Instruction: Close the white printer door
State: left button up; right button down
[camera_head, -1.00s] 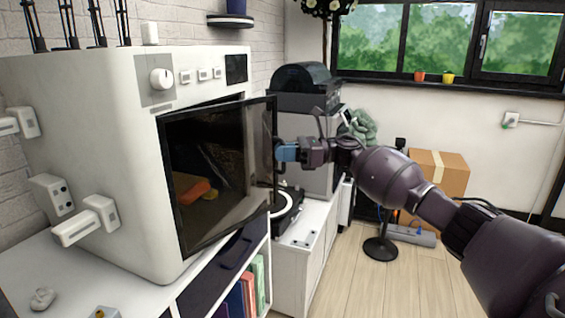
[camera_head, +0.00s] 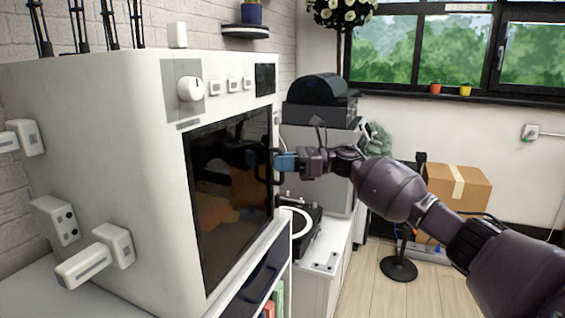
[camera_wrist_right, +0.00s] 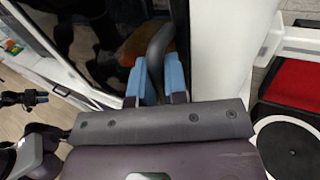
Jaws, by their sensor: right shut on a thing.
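The white printer (camera_head: 120,150) stands on a white cabinet at the left of the head view. Its dark glass door (camera_head: 225,215), with a black frame, lies flush or nearly flush with the printer's front. I cannot tell whether a thin gap is left. My right gripper (camera_head: 276,162) is at the door's right edge. In the wrist view its blue fingers (camera_wrist_right: 156,78) are shut on the dark door handle (camera_wrist_right: 159,45). Orange and dark shapes show dimly through the glass.
A turntable (camera_head: 300,220) sits on a low white cabinet right of the printer. A dark-topped machine (camera_head: 320,100) stands behind it. A cardboard box (camera_head: 458,186) and a round-based black stand (camera_head: 398,268) are on the right. Wooden floor is free in front.

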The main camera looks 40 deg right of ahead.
jog(key=shift+r, duration=0.1)
jog(key=c, duration=1.5)
grip_release()
jog(key=shift+w, duration=0.1)
jog(key=shift+c, duration=0.2)
jog(key=shift+o, duration=0.4)
jog(key=shift+w+a, duration=0.1)
jog(key=shift+w, duration=0.05)
pick_arm(q)
jog(key=shift+f, duration=0.15)
pick_arm(e)
jog(key=shift+s+d, duration=0.2)
jog(key=shift+d, duration=0.05)
pick_arm(q)
jog(key=shift+s+a+p, duration=0.2)
jog(key=shift+s+p, duration=0.1)
jog(key=shift+p, duration=0.15)
pick_arm(e)
jog(key=v, duration=1)
